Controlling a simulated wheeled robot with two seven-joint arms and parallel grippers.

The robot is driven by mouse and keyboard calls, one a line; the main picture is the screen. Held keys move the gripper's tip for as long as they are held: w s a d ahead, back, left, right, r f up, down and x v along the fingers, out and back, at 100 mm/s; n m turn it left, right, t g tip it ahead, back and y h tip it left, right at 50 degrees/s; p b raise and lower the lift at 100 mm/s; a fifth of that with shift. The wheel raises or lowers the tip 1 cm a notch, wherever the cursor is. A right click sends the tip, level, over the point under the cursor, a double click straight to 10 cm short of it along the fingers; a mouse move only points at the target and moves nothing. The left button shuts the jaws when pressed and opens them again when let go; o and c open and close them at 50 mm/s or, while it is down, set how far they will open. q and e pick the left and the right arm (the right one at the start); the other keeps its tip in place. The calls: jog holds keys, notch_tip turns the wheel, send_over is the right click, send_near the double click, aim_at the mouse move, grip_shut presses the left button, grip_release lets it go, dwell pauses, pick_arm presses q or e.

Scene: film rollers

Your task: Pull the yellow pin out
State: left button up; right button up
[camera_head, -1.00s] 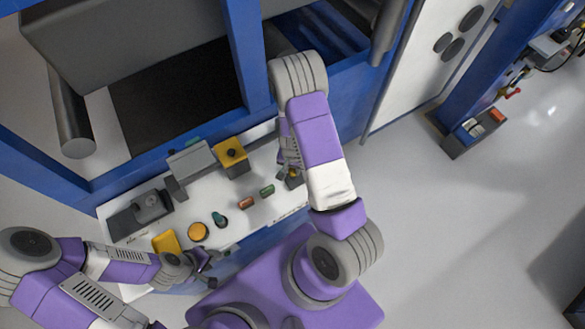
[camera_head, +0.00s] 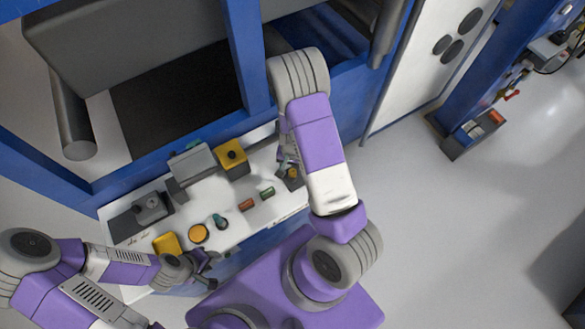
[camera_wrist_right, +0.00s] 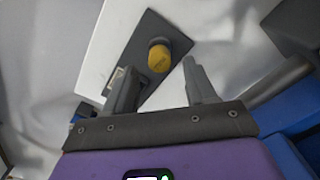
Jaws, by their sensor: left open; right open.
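The yellow pin (camera_wrist_right: 158,57) shows in the right wrist view as a round yellow knob on a dark grey plate (camera_wrist_right: 137,45). In the head view the small yellow pin (camera_head: 293,173) is at the right end of the white panel, partly hidden by my right arm. My right gripper (camera_wrist_right: 158,76) is open, its two fingers on either side of the pin's line in that view. The pin appears just beyond the fingertips, with no clear contact. My left gripper (camera_head: 210,269) is open and empty beside the panel's near edge.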

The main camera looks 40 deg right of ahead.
aim_at(293, 172)
notch_tip(293, 172, up, 5)
jog(key=shift+f+p, duration=0.1)
jog(key=shift+p, duration=0.25)
jog(key=shift+s, duration=0.1)
dwell(0.3)
